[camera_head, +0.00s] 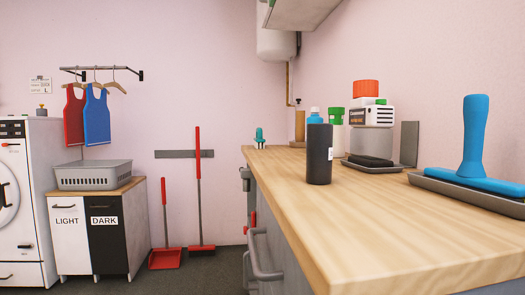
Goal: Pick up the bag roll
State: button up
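The bag roll (318,160) appears to be the dark grey, nearly black cylinder with a small white label on its right side. It stands upright on the wooden counter (330,220), close to the counter's left edge. Its front is unobstructed, and it hides part of the things behind it. My gripper is not in view.
Behind the roll stand a blue bottle (314,119), a green-capped container (336,116) and a red-capped container (366,88). A blue-handled tool (473,140) rests on a grey tray (462,193) at right. The counter's front is clear. A drawer handle (263,262) juts out below.

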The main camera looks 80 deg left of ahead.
aim_at(319, 136)
jog(key=u, duration=2)
